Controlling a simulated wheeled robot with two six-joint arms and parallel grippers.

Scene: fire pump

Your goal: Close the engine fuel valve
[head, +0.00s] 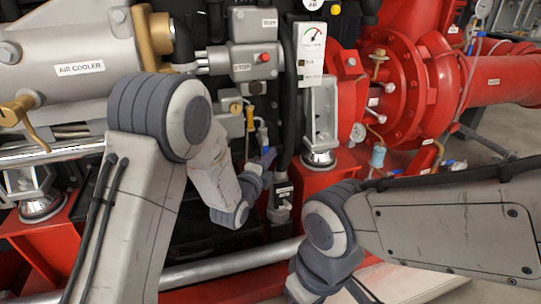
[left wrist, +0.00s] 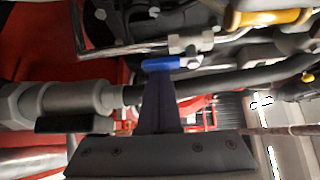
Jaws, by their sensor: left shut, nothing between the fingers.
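A small valve with a blue lever handle (left wrist: 160,64) and a metal body (left wrist: 190,43) shows in the left wrist view, near the top middle. I take it for the engine fuel valve, though no label is readable. My left gripper (left wrist: 160,78) is shut and empty, its dark fingers pointing at the blue handle. The fingertips are at or very close to the handle; I cannot tell whether they touch it. In the head view my left gripper (head: 265,160) is small and dark in front of the engine, partly hiding the valve area. My right gripper is out of view.
In the head view a grey box with a red STOP button (head: 264,57) and a gauge panel (head: 311,50) stand above my left gripper. A red pipe flange (head: 400,85) is on the right. In the left wrist view a yellow handle (left wrist: 268,18) lies close by.

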